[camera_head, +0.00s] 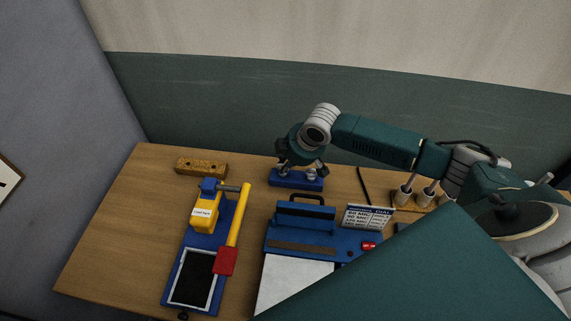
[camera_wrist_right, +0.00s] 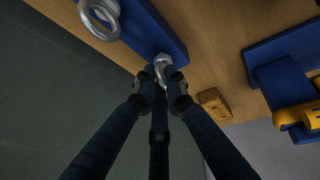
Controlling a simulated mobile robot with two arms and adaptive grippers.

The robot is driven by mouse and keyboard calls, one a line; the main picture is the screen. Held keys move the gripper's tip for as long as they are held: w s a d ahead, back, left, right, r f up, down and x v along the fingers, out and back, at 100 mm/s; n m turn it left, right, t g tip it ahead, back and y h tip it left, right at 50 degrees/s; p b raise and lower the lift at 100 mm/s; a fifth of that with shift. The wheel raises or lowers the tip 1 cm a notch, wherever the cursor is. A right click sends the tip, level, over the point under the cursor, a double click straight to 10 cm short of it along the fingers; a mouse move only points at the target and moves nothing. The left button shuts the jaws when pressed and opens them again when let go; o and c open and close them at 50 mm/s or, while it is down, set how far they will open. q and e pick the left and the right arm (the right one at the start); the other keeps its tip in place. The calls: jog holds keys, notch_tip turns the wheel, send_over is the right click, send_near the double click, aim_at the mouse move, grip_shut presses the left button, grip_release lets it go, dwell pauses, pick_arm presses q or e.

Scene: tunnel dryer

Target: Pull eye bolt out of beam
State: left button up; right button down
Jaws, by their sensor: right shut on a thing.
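The blue beam (camera_head: 296,180) lies on the wooden table near the wall; it also shows in the right wrist view (camera_wrist_right: 150,28). In that wrist view one silver eye bolt (camera_wrist_right: 100,17) stands at the beam's left part, clear of the fingers. A second silver eye bolt (camera_wrist_right: 163,64) is at the fingertips of my right gripper (camera_wrist_right: 163,82), which is shut on its ring. The bolt's shank is hidden, so I cannot tell how deep it sits. In the head view my right gripper (camera_head: 302,160) is just above the beam. My left gripper is not in view.
A wooden block (camera_head: 201,167) lies left of the beam. In front are a blue lever press (camera_head: 203,240) with a yellow handle and a blue sealer-like machine (camera_head: 318,239). A wooden rack (camera_head: 411,207) with white-topped posts stands right. The wall is close behind.

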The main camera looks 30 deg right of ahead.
jog(key=shift+r+p, duration=0.9)
jog(key=shift+p, duration=0.1)
jog(key=shift+r+p, duration=0.45)
jog(key=shift+r, duration=0.25)
jog(key=shift+r, duration=1.75)
jog(key=shift+r, duration=0.1)
